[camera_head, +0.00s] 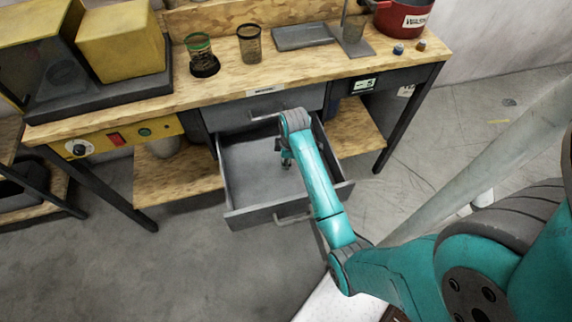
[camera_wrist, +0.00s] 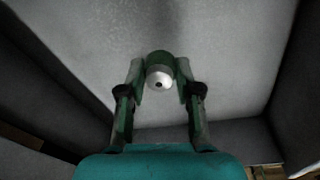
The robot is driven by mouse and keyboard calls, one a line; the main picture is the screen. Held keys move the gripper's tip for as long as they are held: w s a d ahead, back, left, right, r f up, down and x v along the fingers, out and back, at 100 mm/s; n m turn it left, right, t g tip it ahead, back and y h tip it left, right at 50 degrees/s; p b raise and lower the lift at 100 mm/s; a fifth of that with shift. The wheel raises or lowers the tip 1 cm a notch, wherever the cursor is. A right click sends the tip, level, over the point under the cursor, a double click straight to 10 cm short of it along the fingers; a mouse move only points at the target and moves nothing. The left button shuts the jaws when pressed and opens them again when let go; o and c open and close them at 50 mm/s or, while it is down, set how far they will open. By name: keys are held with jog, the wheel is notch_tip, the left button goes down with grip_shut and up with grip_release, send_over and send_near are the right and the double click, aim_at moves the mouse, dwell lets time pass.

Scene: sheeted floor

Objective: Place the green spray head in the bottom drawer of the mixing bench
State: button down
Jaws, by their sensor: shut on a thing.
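The green spray head (camera_wrist: 159,66) is between my gripper's fingers in the wrist view, with a pale round end showing. My gripper (camera_wrist: 158,82) is shut on it, over the grey floor of the open bottom drawer. In the head view my gripper (camera_head: 286,158) is inside the outline of the open bottom drawer (camera_head: 262,219). The spray head cannot be made out there. I cannot tell whether it touches the drawer floor. The mixing bench (camera_head: 330,66) has a wooden top. The drawer looks empty apart from my gripper.
A closed upper drawer (camera_head: 228,114) sits above the open one. On the bench top are a green-rimmed glass (camera_head: 199,47), a dark-rimmed glass (camera_head: 249,44), a grey tray (camera_head: 302,37) and a red pot (camera_head: 402,18). A yellow machine (camera_head: 120,41) stands at left. Drawer walls surround my gripper.

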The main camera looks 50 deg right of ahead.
jog(key=shift+f, duration=1.8)
jog(key=shift+f, duration=0.1)
jog(key=c, duration=0.8)
grip_release()
jog(key=r, duration=0.4)
jog(key=s+r, duration=0.1)
jog(key=r, duration=0.7)
jog(key=shift+s, duration=0.25)
